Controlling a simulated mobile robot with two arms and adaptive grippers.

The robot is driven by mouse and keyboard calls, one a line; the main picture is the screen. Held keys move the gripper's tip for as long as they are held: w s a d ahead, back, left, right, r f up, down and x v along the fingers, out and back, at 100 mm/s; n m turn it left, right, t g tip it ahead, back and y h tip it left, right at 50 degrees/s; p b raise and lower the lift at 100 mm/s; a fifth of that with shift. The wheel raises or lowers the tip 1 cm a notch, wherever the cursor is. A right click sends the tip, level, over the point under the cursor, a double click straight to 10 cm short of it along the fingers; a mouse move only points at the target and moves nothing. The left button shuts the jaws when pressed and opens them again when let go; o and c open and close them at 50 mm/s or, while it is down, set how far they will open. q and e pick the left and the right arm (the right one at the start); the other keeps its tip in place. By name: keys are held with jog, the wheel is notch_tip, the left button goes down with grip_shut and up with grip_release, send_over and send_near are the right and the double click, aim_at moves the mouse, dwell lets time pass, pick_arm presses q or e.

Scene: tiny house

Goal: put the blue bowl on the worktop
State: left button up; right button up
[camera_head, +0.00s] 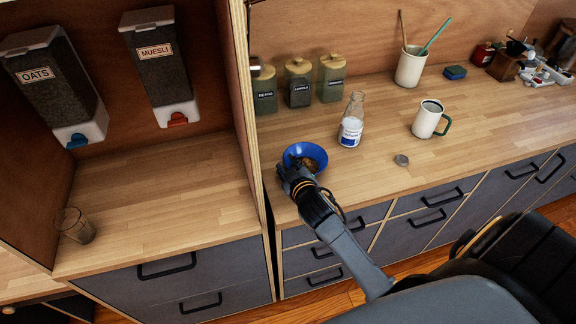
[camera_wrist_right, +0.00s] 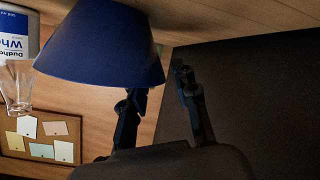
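The blue bowl (camera_head: 318,153) is at the left end of the right-hand worktop (camera_head: 375,180), near its front edge, with brownish food inside. It looks upright and resting on the wood. My right gripper (camera_head: 292,171) is at the bowl's near left rim. In the right wrist view, which is upside down, the bowl (camera_wrist_right: 100,45) is close to the fingers of my right gripper (camera_wrist_right: 160,85). One finger is partly hidden behind the bowl's wall, the other is outside it, with a gap between them. My left gripper is out of view.
A milk bottle (camera_head: 351,122) stands right of the bowl, with a white mug (camera_head: 428,119) and a small lid (camera_head: 401,160) farther right. Several jars (camera_head: 298,83) stand behind. A wooden panel (camera_head: 244,100) rises at the left. A glass (camera_head: 75,225) stands on the left counter.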

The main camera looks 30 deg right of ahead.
jog(key=shift+r, duration=0.1)
jog(key=b+v, duration=0.1)
jog(key=v, duration=1.1)
jog(key=shift+b, duration=0.4)
